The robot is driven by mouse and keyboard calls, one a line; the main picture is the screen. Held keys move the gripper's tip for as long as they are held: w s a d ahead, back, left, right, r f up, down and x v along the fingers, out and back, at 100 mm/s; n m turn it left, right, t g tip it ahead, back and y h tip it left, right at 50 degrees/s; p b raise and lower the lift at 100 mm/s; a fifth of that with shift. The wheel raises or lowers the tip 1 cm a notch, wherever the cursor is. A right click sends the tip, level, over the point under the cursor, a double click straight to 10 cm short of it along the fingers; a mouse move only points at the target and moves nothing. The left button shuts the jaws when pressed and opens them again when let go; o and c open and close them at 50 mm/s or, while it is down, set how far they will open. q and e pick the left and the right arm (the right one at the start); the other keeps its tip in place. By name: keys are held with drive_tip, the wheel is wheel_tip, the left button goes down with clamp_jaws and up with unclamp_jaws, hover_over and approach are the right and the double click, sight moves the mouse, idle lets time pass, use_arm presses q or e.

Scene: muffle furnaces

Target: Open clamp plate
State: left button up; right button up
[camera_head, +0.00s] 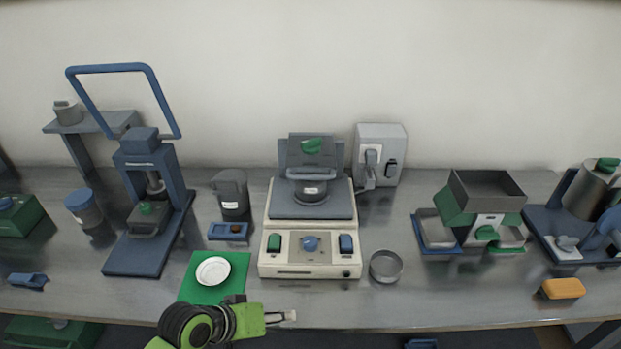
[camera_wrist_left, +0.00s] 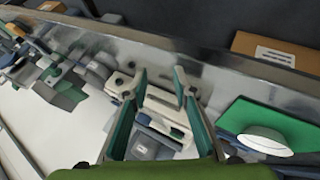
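A cream machine (camera_head: 310,262) stands mid-bench with a grey top deck, a round dark part (camera_head: 311,192) on it and a row of front controls. A grey plate (camera_head: 310,152) with a green knob (camera_head: 311,146) stands raised at the back of the deck; I cannot tell whether this is the clamp plate. My left gripper (camera_head: 290,316) is at the bench's front edge, in front of the machine and apart from it. In the left wrist view its fingers (camera_wrist_left: 160,73) are spread with nothing held between them. My right gripper does not show.
A white dish (camera_head: 213,271) on a green mat (camera_head: 204,292) lies close behind my left arm. A metal bowl (camera_head: 386,266) is right of the machine. Bare bench lies around the yellow block (camera_head: 563,288).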

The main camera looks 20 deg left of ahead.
use_arm(q)
drive_tip(key=w+a+r+n+t+h, duration=0.1)
drive_tip(key=w+r+n+t+h, duration=0.15)
drive_tip(key=w+r, duration=0.4)
drive_tip(key=n+t+h, duration=0.1)
drive_tip(key=n+t, duration=0.4)
drive_tip(key=n, duration=0.3)
approach(310, 179)
drive_tip(key=shift+m+g, duration=0.25)
drive_tip(key=p+x, duration=0.1)
drive_tip(key=x, duration=0.2)
drive_tip(key=p+x, duration=0.1)
drive_tip(key=x, duration=0.2)
drive_tip(key=p+x, duration=0.1)
drive_tip(key=x, duration=0.2)
drive_tip(key=shift+w+r, duration=0.25)
drive_tip(key=shift+w, duration=0.05)
drive_tip(key=shift+x, duration=0.75)
drive_tip(key=shift+c, duration=0.4)
